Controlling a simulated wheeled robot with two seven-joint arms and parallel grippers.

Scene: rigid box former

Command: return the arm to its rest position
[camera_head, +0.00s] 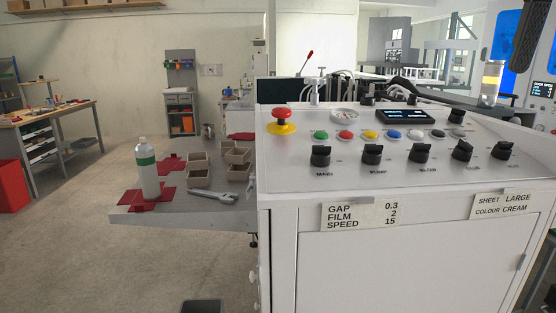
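Neither of my grippers shows in the head view, and no arm of mine can be made out. In front of me on the right stands the white box-forming machine (400,265). Its sloped control panel (290,165) carries a red and yellow emergency stop (282,121), a row of coloured buttons, several black knobs and a small dark display (405,117). Labels on its front read gap 0.3, film 2, speed 15 (360,215) and sheet large, colour cream (504,204).
A grey side shelf (185,217) juts left from the machine, holding a white bottle with a green band (148,172), a wrench (212,196), small boxes (199,178) and red sheets. A workbench (45,116) and red bin (12,186) stand far left.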

